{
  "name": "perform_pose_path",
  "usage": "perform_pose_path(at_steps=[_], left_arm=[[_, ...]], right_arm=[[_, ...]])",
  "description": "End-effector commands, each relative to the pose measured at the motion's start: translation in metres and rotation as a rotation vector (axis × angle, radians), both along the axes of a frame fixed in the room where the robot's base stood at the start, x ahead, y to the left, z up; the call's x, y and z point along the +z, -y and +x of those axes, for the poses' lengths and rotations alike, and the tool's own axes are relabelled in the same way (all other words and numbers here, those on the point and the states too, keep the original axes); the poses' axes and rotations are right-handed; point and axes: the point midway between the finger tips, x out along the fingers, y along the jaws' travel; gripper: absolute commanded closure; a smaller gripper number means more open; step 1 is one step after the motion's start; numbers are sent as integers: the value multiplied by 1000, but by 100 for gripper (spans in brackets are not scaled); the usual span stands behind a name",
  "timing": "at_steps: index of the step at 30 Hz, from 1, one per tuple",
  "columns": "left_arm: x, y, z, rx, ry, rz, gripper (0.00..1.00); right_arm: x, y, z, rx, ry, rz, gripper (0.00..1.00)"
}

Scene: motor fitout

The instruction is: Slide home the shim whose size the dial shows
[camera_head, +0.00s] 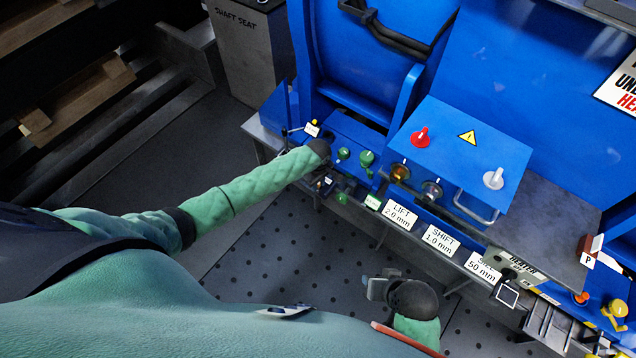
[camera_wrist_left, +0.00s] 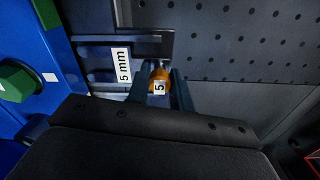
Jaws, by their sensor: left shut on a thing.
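In the left wrist view my left gripper (camera_wrist_left: 158,78) is shut on an orange shim tab (camera_wrist_left: 158,73) marked 5. Next to it is a dark slotted holder (camera_wrist_left: 92,53) with a white 5 mm label (camera_wrist_left: 121,65). In the head view this gripper (camera_head: 325,184) is at the left end of the blue machine, low by its front edge, with the shim mostly hidden. Two round gauge-like fittings (camera_head: 400,172) (camera_head: 431,189) sit under the blue box; I cannot read a dial value. My right gripper (camera_head: 377,287) hangs over the floor, apart from the machine; its jaws are unclear.
Green knobs (camera_head: 366,158) stand just right of my left gripper. A blue box (camera_head: 460,150) carries red and white knobs. The perforated floor (camera_head: 300,260) in front is clear.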

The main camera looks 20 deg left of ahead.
Motion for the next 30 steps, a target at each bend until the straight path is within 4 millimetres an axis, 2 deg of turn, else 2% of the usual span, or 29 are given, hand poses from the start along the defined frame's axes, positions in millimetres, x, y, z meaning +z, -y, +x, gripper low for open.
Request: perform_pose_path(at_steps=[13, 14, 17, 30], left_arm=[[-6, 0, 0, 1, 0, 0, 100], [-5, 0, 0, 1, 0, 0, 74], [-5, 0, 0, 1, 0, 0, 54], [-5, 0, 0, 0, 0, 0, 53]], right_arm=[[0, 0, 0, 0, 0, 0, 64], [0, 0, 0, 0, 0, 0, 64], [0, 0, 0, 0, 0, 0, 64], [6, 5, -1, -1, -12, -11, 64]])
